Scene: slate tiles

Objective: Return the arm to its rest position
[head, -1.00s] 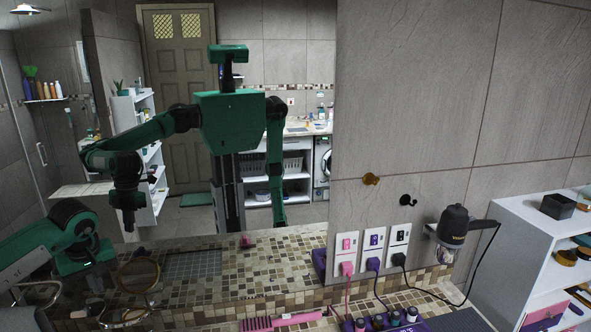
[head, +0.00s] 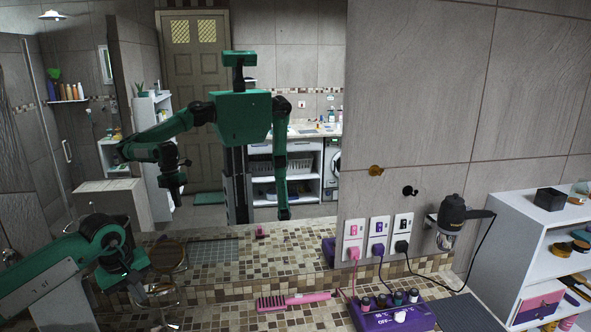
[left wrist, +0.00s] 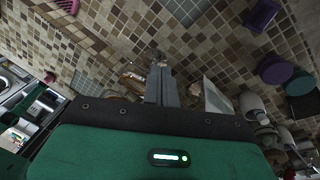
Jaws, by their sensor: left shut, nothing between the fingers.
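My left arm comes in from the left in the head view, over the left end of the mosaic counter (head: 215,283). Its gripper (head: 150,297) points down beside a round mirror on a stand (head: 168,254). The left wrist view shows the left fingers (left wrist: 168,92) together, with nothing held between them. My right gripper does not show directly. The large wall mirror (head: 310,60) reflects my body, with one arm bent and the other hanging down.
A pink comb (head: 292,301) lies on the counter near a purple power box (head: 395,313). Plugged cords hang from the wall sockets (head: 378,238). A hair dryer (head: 455,222) hangs on the wall. A white shelf unit (head: 530,235) stands at the right.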

